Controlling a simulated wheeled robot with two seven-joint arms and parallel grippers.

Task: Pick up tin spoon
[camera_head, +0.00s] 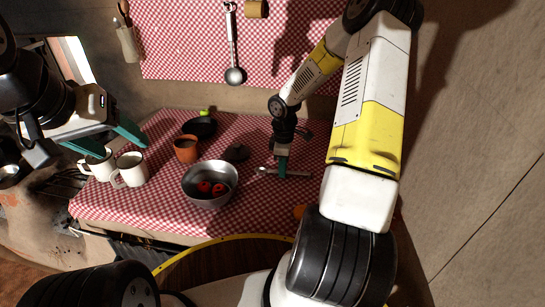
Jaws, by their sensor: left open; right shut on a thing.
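The tin spoon (298,175) is a thin silvery piece at the right part of the checked table. My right gripper (283,170) points down over it and is shut on its middle. The spoon's ends stick out on both sides of the fingers. I cannot tell whether it still touches the cloth. My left gripper (122,150) is open and empty at the left, with its teal fingers spread above and near the white mugs.
White mugs (131,169) stand at the left. A metal bowl (209,199) holds red items. A terracotta cup (186,149), a black pan (200,127) and a dark lump (236,154) stand behind it. A ladle (234,76) hangs on the wall. The front right of the table (255,215) is mostly clear.

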